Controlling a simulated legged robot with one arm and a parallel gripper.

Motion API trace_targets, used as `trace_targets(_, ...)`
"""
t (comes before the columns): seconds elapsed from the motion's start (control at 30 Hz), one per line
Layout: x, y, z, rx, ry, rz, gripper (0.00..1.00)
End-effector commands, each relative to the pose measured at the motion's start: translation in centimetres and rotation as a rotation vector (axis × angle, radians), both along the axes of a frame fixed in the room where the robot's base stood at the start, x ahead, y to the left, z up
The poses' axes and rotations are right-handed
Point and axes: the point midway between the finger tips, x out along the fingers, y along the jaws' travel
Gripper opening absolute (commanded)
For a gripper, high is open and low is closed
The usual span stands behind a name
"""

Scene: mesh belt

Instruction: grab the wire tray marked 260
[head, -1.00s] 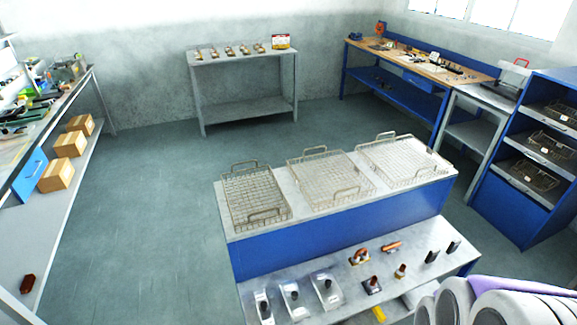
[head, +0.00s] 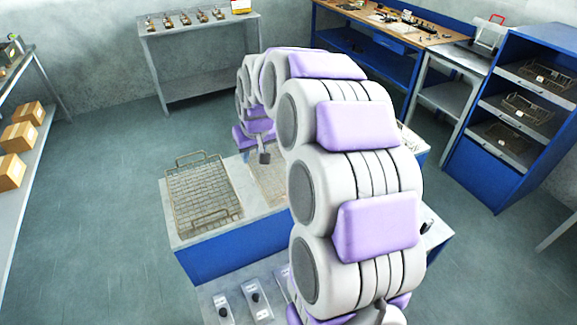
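Several wire trays are in view, and I cannot read 260 on any of them. A wire tray (head: 203,190) with two raised handles lies on the left of the blue-fronted bench (head: 232,249). A second wire tray (head: 270,180) beside it is largely hidden by my arm. Of the third tray on the bench, little if anything shows behind my arm. Smaller, darker wire trays with white tags sit in the blue rack: upper (head: 546,78), middle (head: 528,106) and lower (head: 503,137). My gripper (head: 263,157) hangs above the bench near the second tray; its fingers are not clear.
A lower ledge in front of the bench holds small tools on plates (head: 256,300). A grey table (head: 200,24) stands at the back wall and a blue workbench (head: 375,40) at the back right. Cardboard boxes (head: 18,136) sit at the left. The floor left of the bench is clear.

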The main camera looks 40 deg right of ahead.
Motion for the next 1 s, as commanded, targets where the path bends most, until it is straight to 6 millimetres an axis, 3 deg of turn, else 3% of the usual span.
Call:
trace_targets(0.1,1.6,-1.9,-0.5,-0.018,-0.026,-0.026,0.35)
trace_targets(0.37,3.0,-3.5,-1.9,-0.026,-0.043,-0.039,0.35)
trace_targets(0.67,4.9,-5.2,-7.3,-0.013,-0.038,-0.04,0.35)
trace_targets(0.9,6.6,-4.7,-11.2,-0.021,-0.039,-0.038,0.35)
trace_targets(1.0,6.9,-4.4,-11.9,-0.025,-0.041,-0.038,0.35)
